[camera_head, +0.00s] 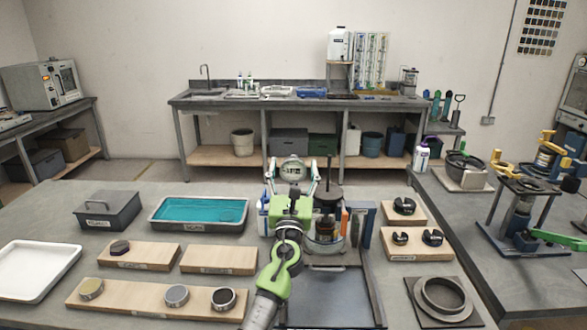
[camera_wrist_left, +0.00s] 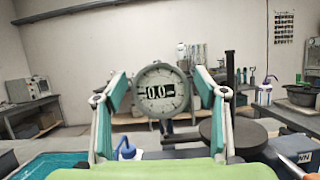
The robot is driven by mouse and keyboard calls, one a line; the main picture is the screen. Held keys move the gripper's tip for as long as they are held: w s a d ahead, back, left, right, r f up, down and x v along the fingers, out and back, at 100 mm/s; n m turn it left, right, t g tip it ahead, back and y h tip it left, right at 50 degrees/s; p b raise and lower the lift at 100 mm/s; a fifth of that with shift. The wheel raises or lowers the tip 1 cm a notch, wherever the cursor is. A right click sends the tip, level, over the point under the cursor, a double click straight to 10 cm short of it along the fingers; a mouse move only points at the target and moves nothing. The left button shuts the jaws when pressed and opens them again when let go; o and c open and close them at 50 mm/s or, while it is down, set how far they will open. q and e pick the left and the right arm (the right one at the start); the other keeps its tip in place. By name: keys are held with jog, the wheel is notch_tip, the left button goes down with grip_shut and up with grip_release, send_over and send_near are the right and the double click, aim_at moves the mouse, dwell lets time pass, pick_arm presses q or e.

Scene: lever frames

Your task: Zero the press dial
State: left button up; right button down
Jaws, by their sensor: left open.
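The press dial (camera_head: 292,170) is a round, pale-faced gauge with a dark rim, upright at the front press in the middle of the bench. In the left wrist view the dial (camera_wrist_left: 161,90) faces me, with a window that seems to read 0.0; any sign is too small to be sure of. My left gripper (camera_head: 292,186) is open in front of the dial. In the wrist view its two fingers stand left and right of the dial, apart from it. The press body is partly hidden behind my green gripper and arm. My right gripper is not in view.
Right of the dial stand a dark round plate with an upright rod (camera_wrist_left: 230,80) and wooden blocks with black parts (camera_head: 417,244). A teal-filled tray (camera_head: 200,213) and wooden boards (camera_head: 150,298) lie left. A green-handled device (camera_head: 520,215) stands far right.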

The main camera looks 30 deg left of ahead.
pick_arm(q)
jog(key=c, duration=1.1)
jog(key=shift+f+n+y+b, duration=0.2)
jog(key=shift+n+y+b, duration=0.4)
jog(key=shift+n+b, duration=0.45)
jog(key=shift+c, duration=0.2)
jog(key=n+g+y, duration=0.1)
jog(key=n, duration=0.2)
jog(key=shift+s+r+g+b, duration=0.1)
jog(key=shift+r+g+b, duration=0.05)
jog(key=shift+g+b, duration=0.25)
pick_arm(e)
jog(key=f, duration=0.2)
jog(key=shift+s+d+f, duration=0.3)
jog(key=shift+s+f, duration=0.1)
pick_arm(q)
jog(key=o, duration=1.1)
jog(key=shift+o, duration=0.2)
